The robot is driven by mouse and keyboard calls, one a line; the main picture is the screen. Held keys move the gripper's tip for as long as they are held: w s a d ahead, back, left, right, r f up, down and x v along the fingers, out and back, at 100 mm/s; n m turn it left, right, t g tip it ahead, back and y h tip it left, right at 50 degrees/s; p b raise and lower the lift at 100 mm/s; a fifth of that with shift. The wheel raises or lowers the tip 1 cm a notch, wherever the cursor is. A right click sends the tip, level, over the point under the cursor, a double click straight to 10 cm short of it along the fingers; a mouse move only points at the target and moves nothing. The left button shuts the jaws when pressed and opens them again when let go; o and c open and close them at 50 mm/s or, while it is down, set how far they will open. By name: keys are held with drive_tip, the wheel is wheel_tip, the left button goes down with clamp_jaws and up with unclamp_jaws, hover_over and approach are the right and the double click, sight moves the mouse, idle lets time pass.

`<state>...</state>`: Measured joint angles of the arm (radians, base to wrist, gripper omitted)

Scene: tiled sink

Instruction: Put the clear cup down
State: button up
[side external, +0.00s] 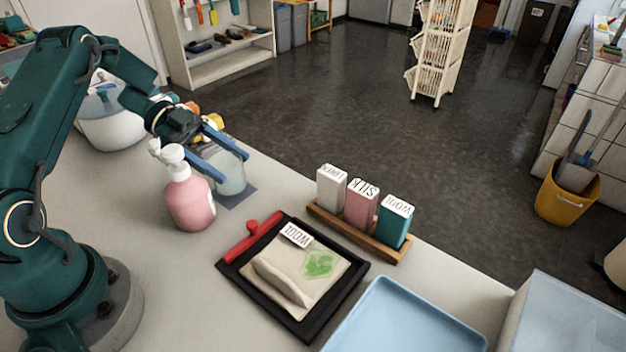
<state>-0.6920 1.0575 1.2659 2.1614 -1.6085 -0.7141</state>
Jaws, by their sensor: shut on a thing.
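The clear cup (231,178) is a pale, see-through vessel at the left of the counter, behind the pink pump bottle. My gripper (222,167) is shut on the cup, with its blue fingers along the cup's sides. The cup looks upright. Its base is over or on a dark grey-blue square mat (240,195); I cannot tell whether it touches.
A black tray (308,335) with a cloth labelled WOOL and a red-handled tool (250,236) lies in front. A wooden rack (345,226) holds three labelled blocks. A blue tray (400,320) is at front right. A white tub (112,128) stands behind my arm.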

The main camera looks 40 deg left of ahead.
sight(213, 161)
drive_tip(key=shift+f, duration=0.25)
drive_tip(key=shift+f, duration=0.55)
idle(0.4)
drive_tip(key=o, duration=1.4)
drive_tip(key=shift+c, duration=0.2)
drive_tip(key=shift+s, duration=0.1)
drive_tip(key=shift+v, duration=2.55)
